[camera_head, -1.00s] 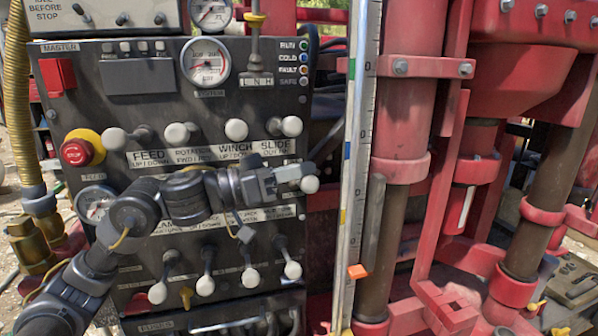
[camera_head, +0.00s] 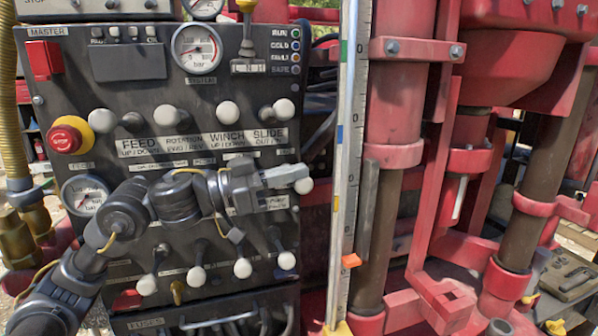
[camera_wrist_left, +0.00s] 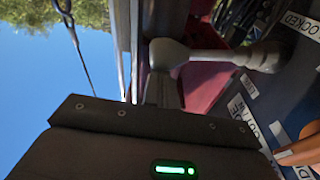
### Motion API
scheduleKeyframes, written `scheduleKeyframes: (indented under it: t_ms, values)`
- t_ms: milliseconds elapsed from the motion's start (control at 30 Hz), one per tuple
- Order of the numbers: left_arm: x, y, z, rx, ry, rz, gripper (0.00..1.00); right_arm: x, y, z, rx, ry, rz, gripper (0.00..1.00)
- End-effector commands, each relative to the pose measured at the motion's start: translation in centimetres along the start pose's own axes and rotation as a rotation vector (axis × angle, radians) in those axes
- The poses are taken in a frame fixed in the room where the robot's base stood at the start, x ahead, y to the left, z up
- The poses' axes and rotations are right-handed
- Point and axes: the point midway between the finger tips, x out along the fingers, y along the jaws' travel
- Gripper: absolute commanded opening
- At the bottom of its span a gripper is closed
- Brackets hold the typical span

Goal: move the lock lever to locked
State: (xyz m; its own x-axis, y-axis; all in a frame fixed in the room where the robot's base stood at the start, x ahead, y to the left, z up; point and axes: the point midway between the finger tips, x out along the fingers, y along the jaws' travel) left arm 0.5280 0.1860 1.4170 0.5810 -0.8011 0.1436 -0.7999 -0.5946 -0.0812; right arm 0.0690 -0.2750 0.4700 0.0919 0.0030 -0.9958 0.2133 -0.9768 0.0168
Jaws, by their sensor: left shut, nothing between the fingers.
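The lock lever's pale knob (camera_head: 303,186) shows at the right edge of the dark control panel (camera_head: 110,90), just below my left fingertips. In the left wrist view the lever (camera_wrist_left: 210,57) has a grey shaft and a rounded knob. A LOCKED label (camera_wrist_left: 300,27) is in the upper right corner there. My left gripper (camera_head: 290,177) is shut and empty, with its fingers beside the knob. In the wrist view the fingers (camera_wrist_left: 162,92) overlap the knob's lower edge; I cannot tell whether they touch. My right gripper is not in view.
A row of pale-knobbed levers (camera_head: 228,112) is above my left gripper, and another row (camera_head: 242,268) is below. A red stop button (camera_head: 65,138) is at the left. A graduated rail (camera_head: 345,150) and red columns (camera_head: 395,110) stand close to the right.

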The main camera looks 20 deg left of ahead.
Motion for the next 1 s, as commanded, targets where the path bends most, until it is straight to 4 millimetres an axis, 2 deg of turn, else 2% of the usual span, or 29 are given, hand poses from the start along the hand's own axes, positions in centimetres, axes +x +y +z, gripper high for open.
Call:
scheduleKeyframes:
  t_ms: [33, 100, 500, 1000]
  values:
    - [-0.3, 0.2, 0.9, 0.014, -0.003, -0.001, 0.00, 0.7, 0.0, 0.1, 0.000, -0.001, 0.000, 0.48]
    - [-0.5, 0.4, 1.6, 0.079, -0.004, 0.008, 0.00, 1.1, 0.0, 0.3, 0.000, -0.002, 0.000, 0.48]
    - [-1.0, 1.0, 4.8, 0.381, -0.003, 0.049, 0.00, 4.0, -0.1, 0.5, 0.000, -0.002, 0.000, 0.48]
    - [-1.1, 0.9, 6.1, 0.523, -0.003, 0.071, 0.00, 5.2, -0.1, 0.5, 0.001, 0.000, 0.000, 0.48]
